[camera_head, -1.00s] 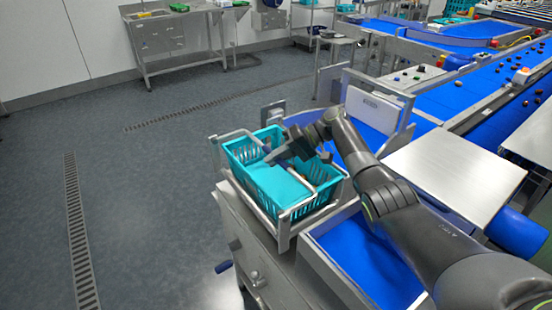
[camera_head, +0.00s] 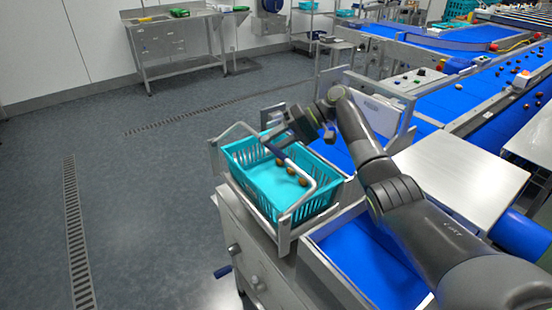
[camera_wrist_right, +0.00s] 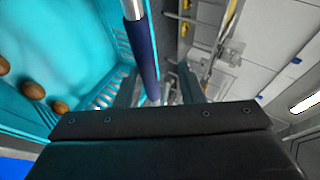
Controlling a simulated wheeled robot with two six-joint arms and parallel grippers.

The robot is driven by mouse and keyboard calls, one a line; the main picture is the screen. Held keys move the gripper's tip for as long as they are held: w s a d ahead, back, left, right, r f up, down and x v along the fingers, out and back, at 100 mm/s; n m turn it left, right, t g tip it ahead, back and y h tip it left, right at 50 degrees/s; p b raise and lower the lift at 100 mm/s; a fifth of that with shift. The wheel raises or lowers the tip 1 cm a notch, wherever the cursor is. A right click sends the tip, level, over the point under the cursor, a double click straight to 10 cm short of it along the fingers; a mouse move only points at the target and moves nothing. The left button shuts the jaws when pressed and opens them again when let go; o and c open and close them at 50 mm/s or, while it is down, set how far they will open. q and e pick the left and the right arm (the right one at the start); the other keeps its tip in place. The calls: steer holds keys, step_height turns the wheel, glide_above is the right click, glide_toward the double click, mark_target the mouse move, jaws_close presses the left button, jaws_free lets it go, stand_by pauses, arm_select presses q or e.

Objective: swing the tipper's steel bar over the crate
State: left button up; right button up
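The steel bar (camera_head: 301,170) is a bent tube with a dark blue sleeve (camera_head: 272,146). It stands raised over the teal crate (camera_head: 247,198), its ends at the tipper's cradle (camera_head: 283,238). Several brown dates (camera_head: 291,171) lie in the crate. My right gripper (camera_head: 281,138) is at the bar's sleeve, above the crate's far side. In the right wrist view the sleeve (camera_wrist_right: 145,60) runs between the two spread fingers (camera_wrist_right: 158,80), with a gap beside it, so the gripper looks open. My left gripper is not in view.
A blue-lined chute (camera_head: 355,262) lies right of the crate. A steel plate (camera_head: 460,175) and blue belts (camera_head: 455,98) with dates are further right. The floor (camera_head: 140,200) to the left is clear.

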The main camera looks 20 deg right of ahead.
step_height(320, 180, up, 4)
steer(key=shift+f, duration=0.25)
steer(key=shift+s+r, duration=0.1)
steer(key=d+f+p+v, duration=0.1)
steer(key=p+v, duration=0.3)
steer(key=v, duration=1.5)
steer(key=shift+w+d+f, duration=0.2)
steer(key=shift+d+f, duration=0.35)
stand_by(0.7)
steer(key=shift+p, duration=0.35)
